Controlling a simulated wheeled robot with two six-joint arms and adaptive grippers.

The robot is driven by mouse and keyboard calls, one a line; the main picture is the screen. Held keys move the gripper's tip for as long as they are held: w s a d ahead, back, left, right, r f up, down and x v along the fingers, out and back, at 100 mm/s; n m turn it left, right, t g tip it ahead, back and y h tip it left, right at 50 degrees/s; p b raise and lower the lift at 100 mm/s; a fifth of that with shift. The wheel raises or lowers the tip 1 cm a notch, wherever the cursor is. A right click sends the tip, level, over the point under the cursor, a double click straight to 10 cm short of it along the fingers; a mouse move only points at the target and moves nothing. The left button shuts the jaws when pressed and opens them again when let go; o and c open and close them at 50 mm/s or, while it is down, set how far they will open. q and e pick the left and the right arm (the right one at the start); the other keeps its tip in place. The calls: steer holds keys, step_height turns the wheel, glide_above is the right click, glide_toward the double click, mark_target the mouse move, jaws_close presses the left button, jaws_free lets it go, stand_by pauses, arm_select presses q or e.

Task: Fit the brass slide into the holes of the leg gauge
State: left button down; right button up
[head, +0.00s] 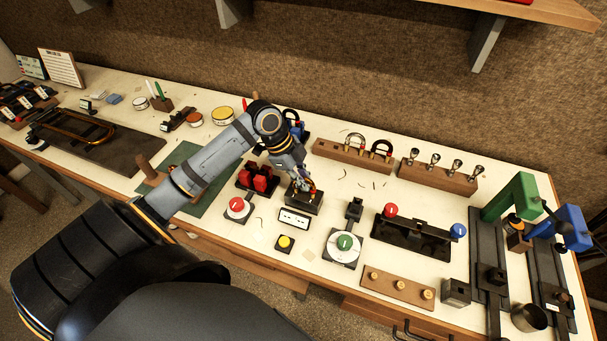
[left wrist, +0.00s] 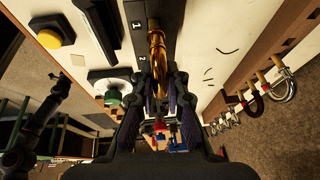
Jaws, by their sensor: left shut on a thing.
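My left gripper (head: 307,186) reaches down over a small black block (head: 299,202), which looks like the leg gauge. The gripper is shut on the brass slide (left wrist: 157,62), a shiny gold tube piece between the two dark fingers (left wrist: 160,108) in the left wrist view. The slide's far end overlaps the black gauge (left wrist: 136,14), which has labels 1 and 2 on its face. The holes are hidden, so I cannot tell whether the slide's legs are in them. My right gripper is not in view.
A wooden rack (head: 340,152) with U-shaped slides stands behind, and a rack with mouthpieces (head: 440,178) to its right.

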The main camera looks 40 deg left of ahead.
arm_select(q)
steer(key=c, duration=1.3)
jaws_free()
steer(key=shift+a+r, duration=0.2)
steer(key=shift+r, duration=0.15)
steer(key=v, duration=0.5)
steer(key=shift+s+a, duration=0.1)
steer(key=shift+s+a+r, duration=0.1)
steer(key=shift+r, duration=0.65)
